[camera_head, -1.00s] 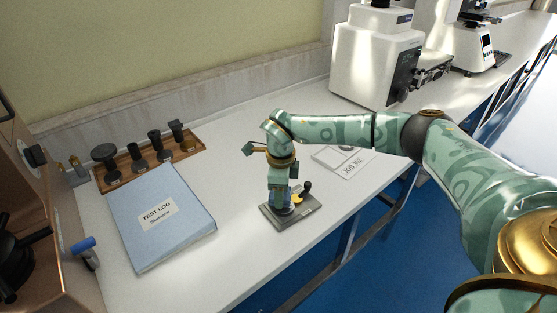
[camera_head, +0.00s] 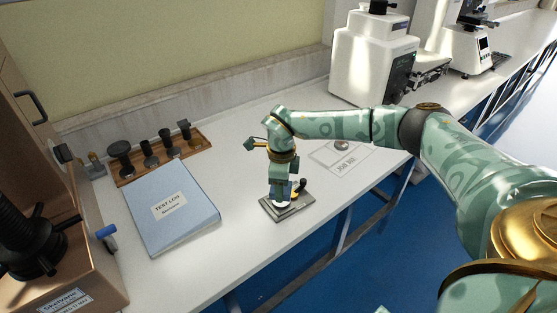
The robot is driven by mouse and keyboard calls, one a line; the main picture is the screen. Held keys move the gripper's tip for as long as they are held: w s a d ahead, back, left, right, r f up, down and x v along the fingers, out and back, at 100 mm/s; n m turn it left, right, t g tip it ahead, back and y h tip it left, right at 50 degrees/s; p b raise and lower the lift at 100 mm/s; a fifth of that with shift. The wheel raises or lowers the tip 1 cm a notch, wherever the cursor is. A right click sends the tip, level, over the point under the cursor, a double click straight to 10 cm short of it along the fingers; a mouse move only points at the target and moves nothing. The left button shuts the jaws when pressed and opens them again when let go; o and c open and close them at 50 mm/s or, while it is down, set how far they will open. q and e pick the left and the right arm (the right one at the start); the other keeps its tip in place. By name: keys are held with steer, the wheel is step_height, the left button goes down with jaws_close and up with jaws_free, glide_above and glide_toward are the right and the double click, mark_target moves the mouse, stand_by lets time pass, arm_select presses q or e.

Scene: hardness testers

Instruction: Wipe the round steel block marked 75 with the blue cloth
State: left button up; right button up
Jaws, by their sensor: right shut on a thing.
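My right gripper (camera_head: 283,193) points straight down over a grey square plate (camera_head: 306,209) near the front edge of the bench. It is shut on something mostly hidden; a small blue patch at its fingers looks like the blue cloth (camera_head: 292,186). A pale rounded edge shows under the fingers, but I cannot tell what it is. A grey round block (camera_head: 341,145) lies on the sheet marked JOB to the right, behind my arm. No 75 marking is legible. My left gripper is not in view.
A blue TEST LOG binder (camera_head: 190,222) lies left of the plate. Behind it is a wooden tray (camera_head: 133,181) with several dark parts. A brown machine (camera_head: 85,262) stands at the left and a white tester (camera_head: 365,65) at the back right. Bare bench lies between binder and plate.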

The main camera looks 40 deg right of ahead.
steer(key=shift+r+p, duration=1.2)
steer(key=shift+r, duration=0.3)
